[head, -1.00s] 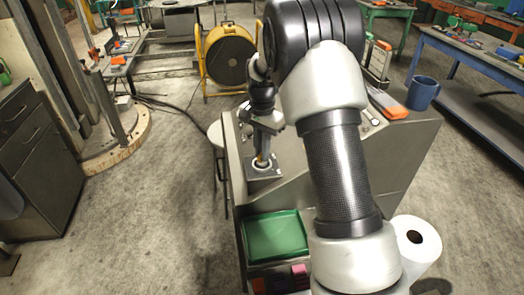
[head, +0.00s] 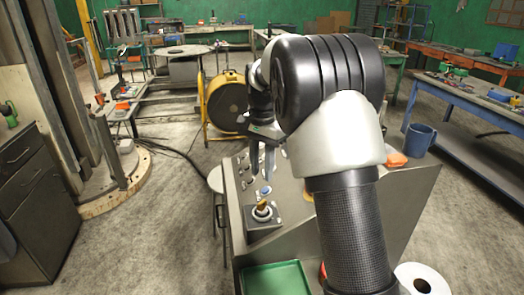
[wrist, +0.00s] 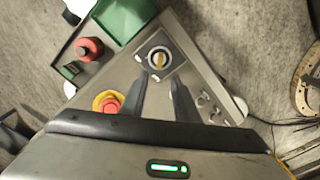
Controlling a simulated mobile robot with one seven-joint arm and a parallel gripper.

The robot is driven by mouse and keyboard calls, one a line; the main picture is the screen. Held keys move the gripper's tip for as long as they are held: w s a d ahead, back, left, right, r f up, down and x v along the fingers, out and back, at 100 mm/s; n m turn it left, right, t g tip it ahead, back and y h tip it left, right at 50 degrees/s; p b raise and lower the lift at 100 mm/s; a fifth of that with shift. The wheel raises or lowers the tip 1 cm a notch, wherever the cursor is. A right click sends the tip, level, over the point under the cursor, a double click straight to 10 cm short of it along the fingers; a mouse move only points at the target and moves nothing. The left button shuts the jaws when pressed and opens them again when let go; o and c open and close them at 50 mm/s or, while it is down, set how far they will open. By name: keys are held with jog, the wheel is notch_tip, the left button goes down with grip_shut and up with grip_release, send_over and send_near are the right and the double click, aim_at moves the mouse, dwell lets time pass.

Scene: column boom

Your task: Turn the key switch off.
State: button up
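The key switch (head: 262,210) has a round bezel and a brass-coloured key, and sits on a small grey box on the sloping console. In the wrist view the key switch (wrist: 159,58) shows its key lying roughly up and down in the picture, just beyond my fingertips. My gripper (head: 262,172) is above and behind the switch, pointing down, clear of the key. In the wrist view my gripper (wrist: 161,84) has its two dark fingers apart with nothing between them. Any off marking is too small to read.
A red button on a yellow base (wrist: 107,103) lies left of my fingers in the wrist view. A red knob (wrist: 88,48) and a green tray (wrist: 125,16) are beyond it.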

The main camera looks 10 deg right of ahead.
notch_tip(320, 180, up, 6)
jog(key=shift+f, duration=0.1)
dwell(0.4)
